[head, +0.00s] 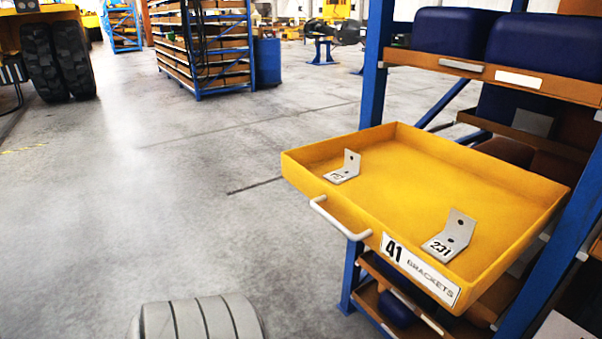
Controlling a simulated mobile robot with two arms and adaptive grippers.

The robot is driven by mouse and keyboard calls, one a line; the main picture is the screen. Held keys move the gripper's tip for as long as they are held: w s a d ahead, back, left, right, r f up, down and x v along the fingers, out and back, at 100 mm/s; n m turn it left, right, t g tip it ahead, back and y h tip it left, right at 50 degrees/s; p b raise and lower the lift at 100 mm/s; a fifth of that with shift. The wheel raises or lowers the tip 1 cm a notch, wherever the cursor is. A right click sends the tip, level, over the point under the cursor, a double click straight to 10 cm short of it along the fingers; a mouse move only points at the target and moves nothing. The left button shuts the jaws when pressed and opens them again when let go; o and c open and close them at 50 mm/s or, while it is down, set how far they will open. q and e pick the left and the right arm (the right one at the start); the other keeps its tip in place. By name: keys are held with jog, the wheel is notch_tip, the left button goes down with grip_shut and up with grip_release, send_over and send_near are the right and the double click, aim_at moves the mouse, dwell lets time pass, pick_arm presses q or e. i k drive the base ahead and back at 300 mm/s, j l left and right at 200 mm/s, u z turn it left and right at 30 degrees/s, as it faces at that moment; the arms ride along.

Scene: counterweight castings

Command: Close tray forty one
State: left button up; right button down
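Tray forty one (352,211) is a shallow yellow tray pulled out from a blue-framed rack at the right. Its front panel has a white label (421,270) reading 41 BRACKETS and a pale bar handle (338,219). Inside lie two grey angle brackets, one towards the left (345,167) and one near the right front (451,237) marked 231.
The rack post (374,70) stands behind the tray, with dark blue blocks (453,31) on the shelf above. Grey floor (180,190) is clear to the left. A large black-tyred wheel (58,62), another rack (203,45) and a blue drum (267,65) stand farther back.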

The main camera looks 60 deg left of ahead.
aim_at(408, 182)
jog(key=u, duration=0.45)
jog(key=j+u, duration=0.1)
jog(key=u, duration=0.3)
jog(key=i+u, duration=0.1)
jog(key=u, duration=0.75)
